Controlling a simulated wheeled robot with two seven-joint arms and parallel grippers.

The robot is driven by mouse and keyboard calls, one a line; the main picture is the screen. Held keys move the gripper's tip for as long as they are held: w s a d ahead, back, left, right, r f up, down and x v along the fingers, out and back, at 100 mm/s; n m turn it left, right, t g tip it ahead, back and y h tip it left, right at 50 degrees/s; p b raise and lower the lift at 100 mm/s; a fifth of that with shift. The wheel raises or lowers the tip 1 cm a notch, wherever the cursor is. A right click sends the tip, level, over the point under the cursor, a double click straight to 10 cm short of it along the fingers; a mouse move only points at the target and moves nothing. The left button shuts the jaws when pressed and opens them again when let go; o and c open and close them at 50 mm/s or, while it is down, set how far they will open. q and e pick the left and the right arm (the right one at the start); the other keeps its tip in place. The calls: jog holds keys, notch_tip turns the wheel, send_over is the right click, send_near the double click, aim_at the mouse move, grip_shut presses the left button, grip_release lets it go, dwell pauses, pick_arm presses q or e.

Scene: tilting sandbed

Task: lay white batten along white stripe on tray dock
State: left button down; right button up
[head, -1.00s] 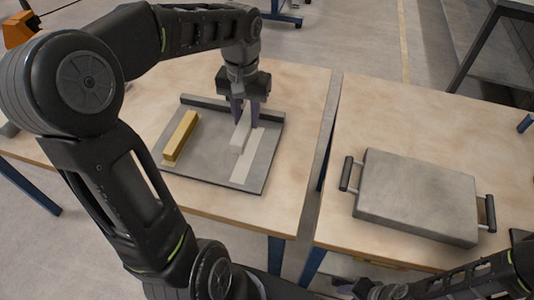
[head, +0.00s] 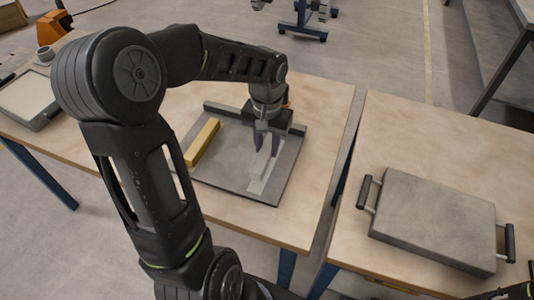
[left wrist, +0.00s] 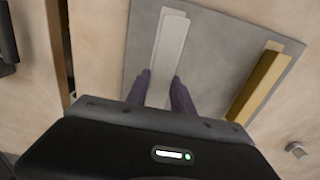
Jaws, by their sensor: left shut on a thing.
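The tray dock (head: 222,172) is a flat grey plate with a raised dark rear edge on the left table. My left gripper (head: 266,146) is over its right part, fingers pointing down, shut on the white batten (head: 262,166). The white stripe (head: 256,187) shows from beneath the batten's near end. In the left wrist view the batten (left wrist: 172,45) is between the two fingers (left wrist: 160,88) and lies roughly along the stripe, slightly to one side. I cannot tell whether it touches the plate.
A yellow batten (head: 202,142) lies on the left part of the dock, also seen in the left wrist view (left wrist: 258,86). A grey slab with two handles (head: 435,218) lies on the right table. A gap separates the tables. Another tray (head: 28,100) is at far left.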

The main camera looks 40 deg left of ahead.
aim_at(267, 148)
pick_arm(q)
jog(key=shift+f, duration=1.85)
jog(key=shift+f, duration=0.1)
jog(key=shift+f, duration=0.15)
jog(key=c, duration=1.1)
grip_release()
jog(key=shift+r, duration=0.2)
notch_tip(267, 148, up, 12)
jog(key=shift+r, duration=0.1)
